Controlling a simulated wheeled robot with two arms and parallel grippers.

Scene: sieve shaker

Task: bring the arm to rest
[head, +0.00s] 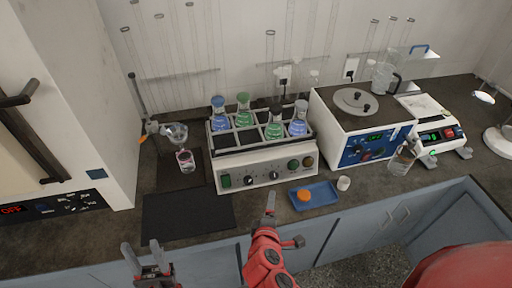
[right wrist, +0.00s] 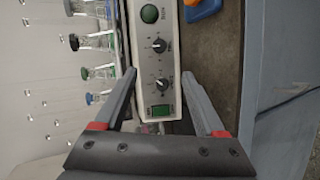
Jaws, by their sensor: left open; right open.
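My left gripper (head: 142,248) is at the bottom left of the head view, with its two grey fingers apart and nothing between them. It is in front of the counter edge, below the black mat. My right gripper (head: 270,203), on a red arm, points up at the counter edge in front of the white shaker (head: 262,177). It is seen nearly edge-on there. In the right wrist view the right gripper (right wrist: 158,76) is open and empty, its fingers spread before the shaker's front panel (right wrist: 160,45). I cannot tell the exact gap to the panel.
The shaker carries several flasks with blue and green liquid. A blue tray (head: 323,198) with an orange cap (head: 303,194) lies right of my right gripper. A black mat (head: 185,215) is bare at the left. A water bath (head: 360,120) and a glass beaker (head: 402,160) stand right.

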